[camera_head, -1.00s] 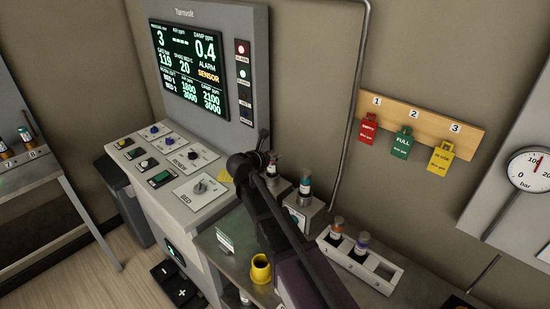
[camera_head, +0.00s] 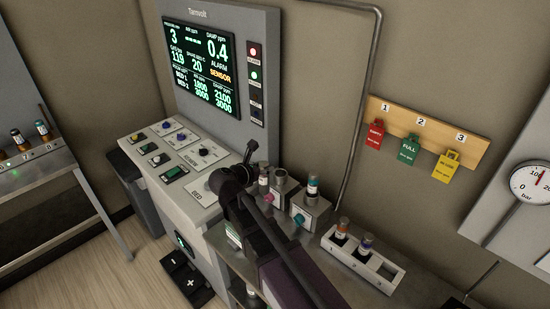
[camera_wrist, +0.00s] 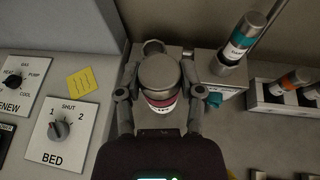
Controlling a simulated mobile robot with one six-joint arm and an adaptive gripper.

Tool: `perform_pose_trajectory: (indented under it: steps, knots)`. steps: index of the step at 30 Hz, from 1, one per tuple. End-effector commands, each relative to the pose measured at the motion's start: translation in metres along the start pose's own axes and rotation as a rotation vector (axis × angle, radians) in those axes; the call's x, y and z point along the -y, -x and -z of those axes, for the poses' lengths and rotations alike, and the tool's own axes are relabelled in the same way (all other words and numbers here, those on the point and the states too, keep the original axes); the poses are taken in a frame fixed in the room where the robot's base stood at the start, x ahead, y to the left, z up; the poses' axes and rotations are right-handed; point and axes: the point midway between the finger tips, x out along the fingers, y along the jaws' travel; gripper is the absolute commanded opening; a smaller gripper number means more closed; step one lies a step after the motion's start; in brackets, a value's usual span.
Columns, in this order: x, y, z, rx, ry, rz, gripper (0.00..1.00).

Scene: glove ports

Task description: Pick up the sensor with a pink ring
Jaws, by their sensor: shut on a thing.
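The sensor with a pink-red ring (camera_wrist: 160,102) is between the fingers of my gripper (camera_wrist: 160,78) in the wrist view. It has a grey cap and a white label. My gripper is shut on it. In the head view the held sensor (camera_head: 264,181) stands roughly upright beside a grey socket block (camera_head: 282,184), whose round socket looks open. A pink knob (camera_head: 268,197) shows at that block's front. My gripper's fingers are mostly hidden in the head view by my dark wrist.
A sensor with a teal ring (camera_head: 313,184) stands in the neighbouring block, with a teal knob. A white rack (camera_head: 387,286) holds an orange-ringed sensor (camera_head: 341,229) and a purple-ringed one (camera_head: 364,244), with an empty slot on the right. A control panel (camera_head: 180,154) and lever stand at left.

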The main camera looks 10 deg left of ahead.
Motion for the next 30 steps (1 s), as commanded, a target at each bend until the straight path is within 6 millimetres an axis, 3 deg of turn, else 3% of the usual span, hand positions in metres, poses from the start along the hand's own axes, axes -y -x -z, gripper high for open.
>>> perform_pose_trajectory:
  steps: [3, 9, 30]
  knots:
    - [0.003, 0.017, 0.004, 0.001, 0.000, -0.002, 0.00]
    - [0.004, 0.030, 0.009, 0.001, 0.000, -0.001, 0.00]
    - [0.005, 0.034, 0.010, 0.001, 0.000, 0.000, 0.00]
